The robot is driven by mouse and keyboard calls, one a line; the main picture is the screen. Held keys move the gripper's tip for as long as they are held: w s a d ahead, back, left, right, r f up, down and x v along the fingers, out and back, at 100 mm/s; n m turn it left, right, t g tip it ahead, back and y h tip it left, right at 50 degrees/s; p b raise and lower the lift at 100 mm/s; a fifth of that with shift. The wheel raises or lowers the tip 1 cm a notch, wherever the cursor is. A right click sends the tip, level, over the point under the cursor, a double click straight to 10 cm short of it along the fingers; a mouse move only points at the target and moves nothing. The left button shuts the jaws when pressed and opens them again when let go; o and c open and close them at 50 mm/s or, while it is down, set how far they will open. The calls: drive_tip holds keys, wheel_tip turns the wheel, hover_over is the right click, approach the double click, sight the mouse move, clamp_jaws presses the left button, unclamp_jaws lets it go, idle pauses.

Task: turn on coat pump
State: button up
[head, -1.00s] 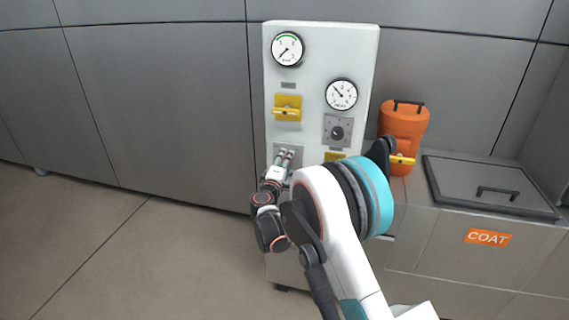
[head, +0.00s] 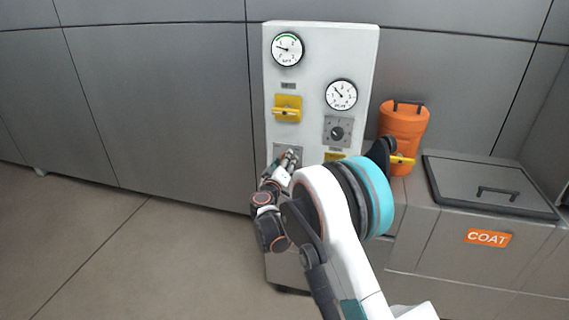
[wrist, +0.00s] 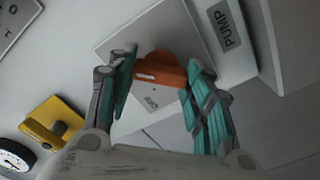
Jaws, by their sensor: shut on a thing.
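The grey control panel (head: 317,65) stands upright against the wall. In the wrist view an orange switch knob (wrist: 160,68) sits on a square plate (wrist: 117,37) beside a PUMP label (wrist: 229,23). My gripper (wrist: 161,79) has its teal fingers on either side of the knob and is shut on it. In the head view my gripper (head: 291,158) is at the panel's lower left plate and hides the knob. The orange COAT label (head: 487,238) is on the bench front at right.
A yellow handle (head: 287,108) is on the panel below the upper left gauge (head: 287,49). A second gauge (head: 341,94) sits above a dark dial (head: 336,132). An orange canister (head: 404,130) stands right of the panel, beside a lidded tank (head: 488,184). Floor at left is clear.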

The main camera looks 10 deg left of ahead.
idle(0.4)
drive_tip(key=o, duration=1)
drive_tip(key=shift+f, duration=0.1)
drive_tip(key=shift+o, duration=0.2)
drive_tip(key=s, duration=1.2)
drive_tip(key=shift+a, duration=0.15)
